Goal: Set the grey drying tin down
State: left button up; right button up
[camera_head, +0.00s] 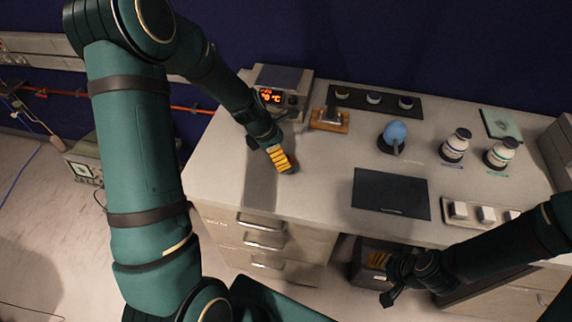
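My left gripper (280,157) points down over the left part of the bench, with its yellow ribbed finger side facing the camera. Its other finger is mostly hidden, and I cannot tell whether it is shut on anything. I cannot make out a grey drying tin for certain; only a small dark edge shows beside the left fingertips. A dark rectangular mat (391,193) lies to the right, bare. My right gripper (383,279) is low in front of the bench, its fingers spread apart, with nothing visible between them.
A heater (280,90) with a lit red display stands at the back left. Right of it are a wooden block (329,121), a dark strip (390,104) with small round pots, a blue bulb (395,132) and two bottles (455,146) (501,153). A tray (463,222) with white blocks lies front right.

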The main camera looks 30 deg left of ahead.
pick_arm(q)
jog(key=shift+b+x, duration=0.3)
jog(key=shift+x, duration=2.7)
jog(key=c, duration=1.4)
jog(key=shift+o, duration=0.2)
